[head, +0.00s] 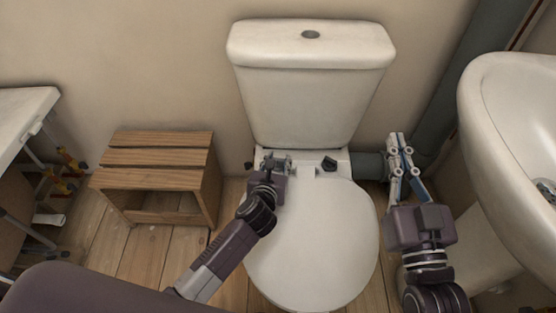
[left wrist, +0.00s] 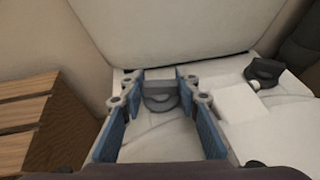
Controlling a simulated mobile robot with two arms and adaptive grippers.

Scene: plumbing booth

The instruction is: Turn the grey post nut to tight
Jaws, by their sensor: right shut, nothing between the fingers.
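A grey post nut (left wrist: 160,99) shows in the left wrist view at the back of the toilet seat, between the fingers of my left gripper (left wrist: 160,82). The fingers stand apart on either side of it. I cannot tell whether they press on it. In the head view my left gripper (head: 275,163) covers most of this nut. A second, darker nut (head: 329,163) stands to the right on the seat hinge; it also shows in the left wrist view (left wrist: 263,71). My right gripper (head: 396,140) is shut and empty, right of the toilet by the grey pipe.
The white toilet cistern (head: 309,95) rises behind the nuts, and the closed lid (head: 312,250) lies in front. A wooden slatted stool (head: 160,157) stands left. A white basin (head: 515,130) and the grey waste pipe (head: 370,166) are close to my right arm.

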